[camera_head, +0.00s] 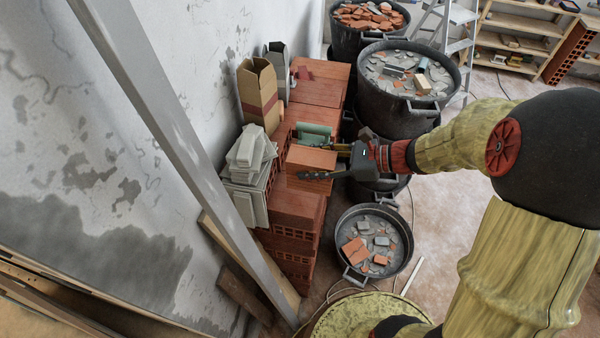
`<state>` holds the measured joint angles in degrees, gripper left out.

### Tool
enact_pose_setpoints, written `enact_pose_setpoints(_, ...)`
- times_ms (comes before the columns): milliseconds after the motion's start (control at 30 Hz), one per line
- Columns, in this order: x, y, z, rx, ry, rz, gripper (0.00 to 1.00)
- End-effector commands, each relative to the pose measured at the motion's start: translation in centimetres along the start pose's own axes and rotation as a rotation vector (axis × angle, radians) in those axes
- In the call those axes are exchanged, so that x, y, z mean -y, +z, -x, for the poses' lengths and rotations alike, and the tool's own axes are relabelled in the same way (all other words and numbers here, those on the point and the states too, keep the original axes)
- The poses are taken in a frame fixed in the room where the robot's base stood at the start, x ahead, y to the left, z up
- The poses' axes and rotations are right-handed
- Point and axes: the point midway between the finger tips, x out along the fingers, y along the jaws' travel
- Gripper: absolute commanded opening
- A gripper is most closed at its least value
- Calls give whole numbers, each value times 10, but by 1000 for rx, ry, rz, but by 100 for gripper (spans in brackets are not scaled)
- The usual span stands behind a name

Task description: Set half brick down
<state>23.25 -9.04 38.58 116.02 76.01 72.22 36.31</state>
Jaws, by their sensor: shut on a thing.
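The half brick (311,158) is an orange-red block above the top of a stack of hollow red bricks (297,203). My gripper (318,162) reaches in from the right and is shut on the half brick, with one dark finger along its near side. The far finger is partly hidden behind the brick. I cannot tell whether the brick's underside touches the stack.
A green object (313,131) lies just behind the half brick. An open cardboard box (258,92) and grey-white pieces (249,153) stand to the left. A rubble bucket (345,238) is below right, and larger buckets (372,98) stand behind.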

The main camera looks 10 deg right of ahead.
Motion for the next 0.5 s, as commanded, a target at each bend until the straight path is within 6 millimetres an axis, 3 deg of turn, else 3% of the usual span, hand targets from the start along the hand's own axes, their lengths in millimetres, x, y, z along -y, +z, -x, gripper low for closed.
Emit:
enact_pose_setpoints(200,15,-25,-34,0,2,-3,0)
enact_pose_setpoints(500,24,-34,-50,1,0,-1,0)
